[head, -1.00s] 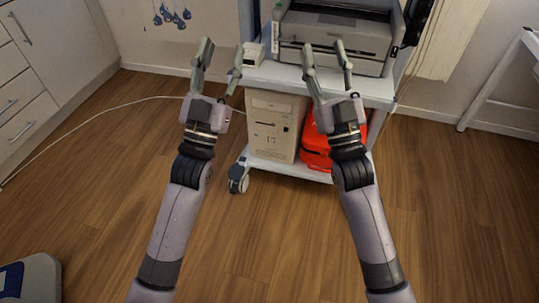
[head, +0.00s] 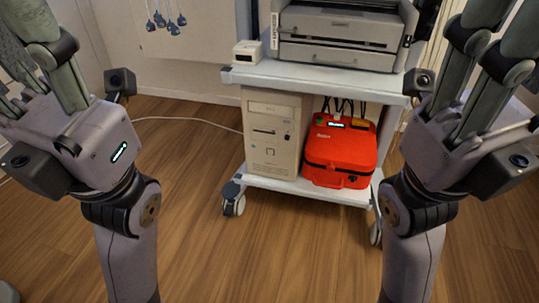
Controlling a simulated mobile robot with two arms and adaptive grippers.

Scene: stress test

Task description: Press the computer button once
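The computer (head: 273,165) is a beige tower standing upright on the lower shelf of the white cart, front facing me. Its front shows drive slots, a small dark round spot (head: 287,138) at the right that looks like a button, and a square outline lower down. My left gripper (head: 38,45) is large at the upper left, well apart from the computer. My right gripper (head: 490,55) is at the upper right, also apart from it. Both have spread fingers with nothing visible between them; their tips are partly cut off by the frame.
A red case (head: 340,150) sits right beside the computer, with cables behind it. A grey printer (head: 340,37) and a small white box (head: 248,52) stand on the cart's top (head: 315,80). The wooden floor (head: 265,255) before the cart is clear.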

